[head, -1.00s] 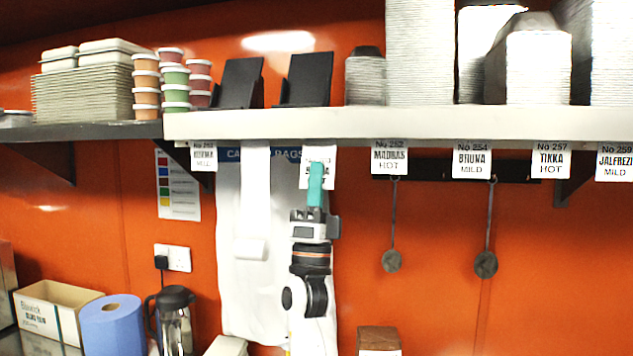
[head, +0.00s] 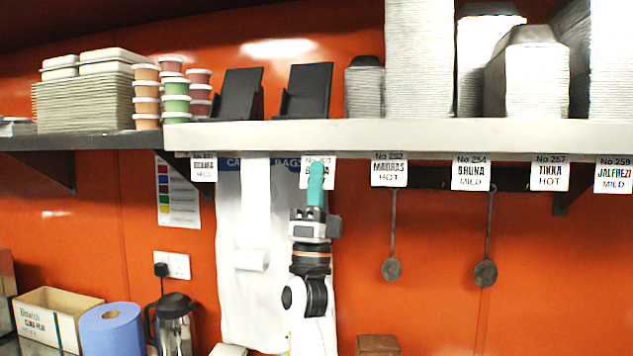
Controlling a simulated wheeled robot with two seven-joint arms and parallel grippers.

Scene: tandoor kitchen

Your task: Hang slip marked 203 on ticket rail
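The ticket rail (head: 430,134) is the long pale strip along the shelf's front edge. Several white slips hang under it, including Madras (head: 389,170), Bhuna (head: 471,173) and Tikka (head: 549,173). My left gripper (head: 315,183) reaches up from below, its teal fingers seen edge-on as one narrow shape. They appear shut on a white slip (head: 306,170) at their tips, its top close to the rail's lower edge. The fingers cover part of its print, and its number is too blurred to read surely. I cannot tell whether it touches the rail. My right gripper is out of view.
A Korma-like slip (head: 203,168) hangs left of the held one. A curled white paper strip (head: 254,210) and pale bags (head: 232,300) hang behind my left arm. Ladles (head: 486,270) hang to the right. Black holders (head: 305,92) and stacked containers (head: 420,60) fill the shelf.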

